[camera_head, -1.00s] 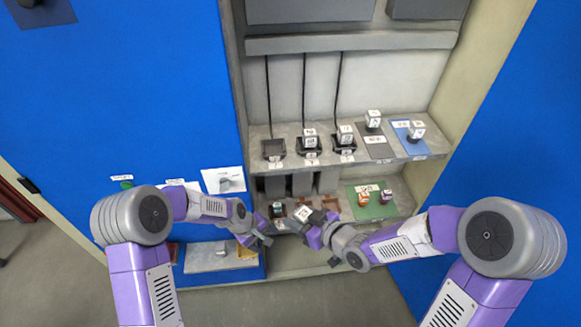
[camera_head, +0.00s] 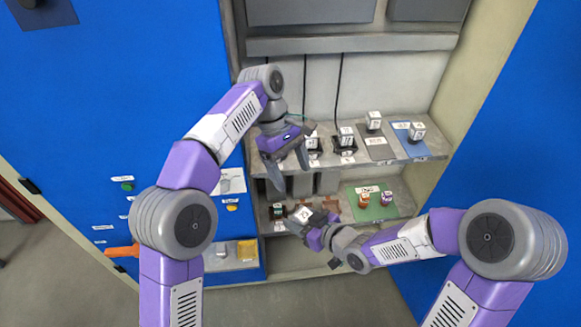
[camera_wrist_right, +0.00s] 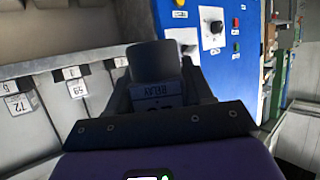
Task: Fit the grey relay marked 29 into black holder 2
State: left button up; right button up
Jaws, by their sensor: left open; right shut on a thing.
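My right gripper (camera_head: 314,228) is shut on a dark grey relay (camera_wrist_right: 155,62), low in front of the lower shelf. The relay's label reads RELAY upside down in the right wrist view; its number is partly covered. Its white-marked face shows in the head view (camera_head: 303,213). My left gripper (camera_head: 289,172) is open and empty, hanging before the left end of the upper shelf. A black holder (camera_head: 313,153) just right of it bears a white-labelled relay, partly covered by my left gripper. Another black holder (camera_head: 344,151) beside it is also filled. Holder numbers are too small to read.
A grey mat (camera_head: 380,151) and a blue mat (camera_head: 416,148) on the upper shelf each bear a white-labelled block. The lower shelf's green mat (camera_head: 372,212) bears two small coloured blocks. A blue panel (camera_head: 100,100) with buttons stands at left.

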aim_at(306, 214)
pick_arm(q)
jog(key=x, duration=1.1)
jog(key=shift+s, duration=0.45)
jog(key=shift+c, duration=0.4)
jog(key=shift+d, duration=0.1)
jog(key=c, duration=1)
jog(key=shift+c, duration=0.6)
pick_arm(e)
jog(key=o, duration=1.2)
